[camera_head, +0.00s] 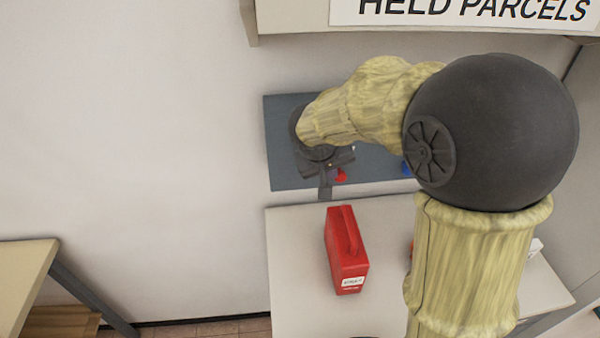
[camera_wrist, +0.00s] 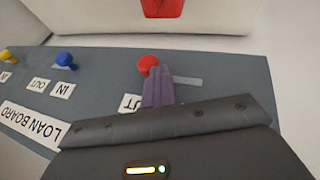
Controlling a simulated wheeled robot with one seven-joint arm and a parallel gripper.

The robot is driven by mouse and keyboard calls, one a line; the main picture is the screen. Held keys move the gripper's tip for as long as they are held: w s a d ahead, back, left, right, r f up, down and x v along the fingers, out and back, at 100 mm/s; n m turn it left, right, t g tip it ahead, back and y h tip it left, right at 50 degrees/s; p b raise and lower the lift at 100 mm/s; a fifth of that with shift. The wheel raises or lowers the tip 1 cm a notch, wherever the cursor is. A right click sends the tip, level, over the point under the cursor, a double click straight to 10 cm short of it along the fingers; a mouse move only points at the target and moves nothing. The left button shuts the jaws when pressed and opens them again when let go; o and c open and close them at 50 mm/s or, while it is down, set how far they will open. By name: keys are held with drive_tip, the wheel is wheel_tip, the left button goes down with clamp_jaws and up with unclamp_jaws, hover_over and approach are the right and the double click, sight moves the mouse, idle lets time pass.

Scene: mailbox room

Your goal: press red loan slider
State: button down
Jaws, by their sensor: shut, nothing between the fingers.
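The red slider knob (camera_wrist: 148,64) sits on the grey loan board (camera_wrist: 225,68), at the end of a pale slot. In the head view the red knob (camera_head: 341,176) shows just right of my gripper, low on the board (camera_head: 283,160). My gripper (camera_head: 326,190) is shut and empty. In the wrist view its fingertips (camera_wrist: 157,74) lie right at the knob and overlap its lower right edge; I cannot tell whether they touch it. The fingers hide part of the slot and part of a label below the knob.
A blue knob (camera_wrist: 66,60) and a yellow knob (camera_wrist: 6,55) sit on the same board. Below the board a red case (camera_head: 345,250) stands on a white table (camera_head: 300,310). A shelf with a "HELD PARCELS" sign (camera_head: 460,10) is above.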

drive_tip(key=shift+d, duration=0.1)
drive_tip(key=a+b+v, duration=0.1)
drive_tip(key=a+v, duration=0.2)
drive_tip(key=v, duration=1)
drive_tip(key=shift+f, duration=0.45)
